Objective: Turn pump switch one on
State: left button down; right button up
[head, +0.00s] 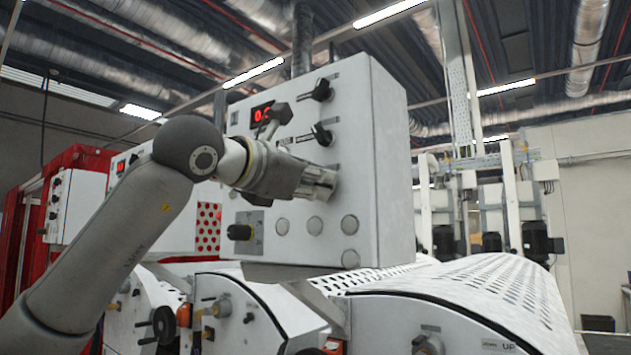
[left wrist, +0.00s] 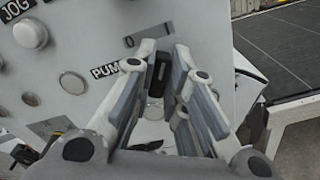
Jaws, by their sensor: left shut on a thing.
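The white control panel (head: 385,165) fills the middle of the head view. My left gripper (head: 325,184) reaches its front face from the left, near the right edge, and covers what lies under its fingers there. In the left wrist view the fingers of my left gripper (left wrist: 168,62) are closed around a black switch knob (left wrist: 156,82) on the panel. The knob stands beside a label starting "PUM" (left wrist: 105,71), the rest of which is hidden by a finger. A scale mark shows just above the knob. My right gripper is in neither view.
Two black knobs (head: 322,90) sit above my gripper, beside a red display (head: 262,113). White perforated machine covers (head: 470,285) stand beneath the panel.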

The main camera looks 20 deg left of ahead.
pick_arm(q)
jog(key=c, duration=1.5)
grip_release()
jog(key=shift+o, duration=0.2)
jog(key=v, duration=1.2)
